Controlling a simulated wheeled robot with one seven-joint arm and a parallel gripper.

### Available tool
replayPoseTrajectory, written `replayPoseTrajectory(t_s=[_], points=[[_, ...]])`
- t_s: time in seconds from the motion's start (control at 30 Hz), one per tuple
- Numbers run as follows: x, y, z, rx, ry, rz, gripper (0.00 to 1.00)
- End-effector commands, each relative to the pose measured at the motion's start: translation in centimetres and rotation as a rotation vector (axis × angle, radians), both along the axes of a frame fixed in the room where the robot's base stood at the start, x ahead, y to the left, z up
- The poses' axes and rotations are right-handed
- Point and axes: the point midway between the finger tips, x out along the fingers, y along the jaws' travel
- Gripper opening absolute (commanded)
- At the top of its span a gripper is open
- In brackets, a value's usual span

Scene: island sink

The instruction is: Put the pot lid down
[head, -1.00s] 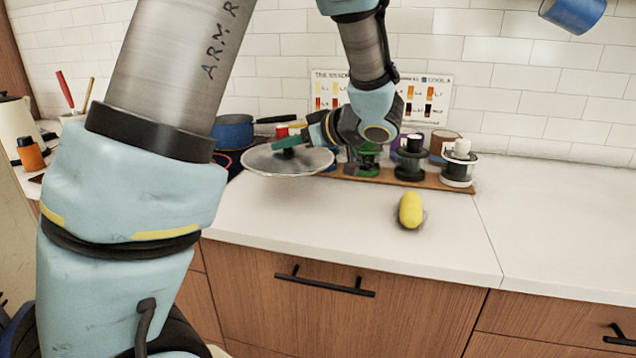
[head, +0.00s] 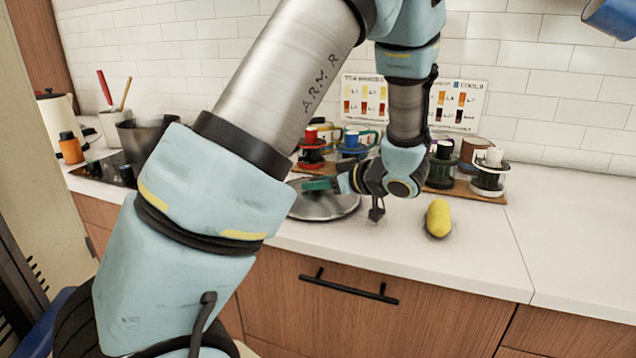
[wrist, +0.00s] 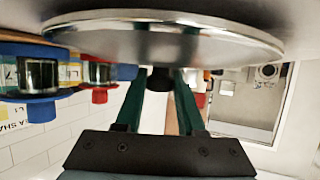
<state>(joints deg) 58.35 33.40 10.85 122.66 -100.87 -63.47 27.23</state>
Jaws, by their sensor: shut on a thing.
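The pot lid (head: 330,207) is a round silver disc with a metal rim, lying about level over the white counter near its front edge. In the wrist view the lid (wrist: 165,34) spans the top of the picture, with its dark knob (wrist: 160,78) between the green fingers. My gripper (head: 318,184) is shut on the knob from above; it also shows in the wrist view (wrist: 163,88). The lid is very low at the counter, but I cannot tell whether its rim touches. My arm partly hides the lid's left surroundings.
A yellow oblong item (head: 438,218) lies to the right of the lid. A wooden board (head: 470,192) with jars stands behind it. Red (head: 313,147) and blue (head: 355,146) cups stand behind the lid. A dark hob (head: 103,168) is at left. The right counter is clear.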

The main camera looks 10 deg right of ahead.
Motion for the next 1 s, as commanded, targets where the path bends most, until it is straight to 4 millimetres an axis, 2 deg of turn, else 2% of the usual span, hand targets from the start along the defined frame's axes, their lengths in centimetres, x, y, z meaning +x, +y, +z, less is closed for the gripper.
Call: replayPoseTrajectory(t_s=[0.03, 0.07, 0.3, 0.67, 0.77, 1.0], points=[[0.0, 0.0, -0.2, 0.001, 0.000, 0.000, 0.00], [0.0, 0.0, -0.2, 0.001, 0.001, 0.000, 0.39], [0.0, 0.0, -0.2, 0.000, 0.000, 0.000, 0.66], [-0.1, -0.1, 0.2, 0.000, 0.000, -0.001, 0.68], [-0.9, -0.9, 0.6, -0.003, -0.001, -0.003, 0.68], [-4.5, -3.8, 2.5, -0.003, 0.000, -0.004, 0.68]])
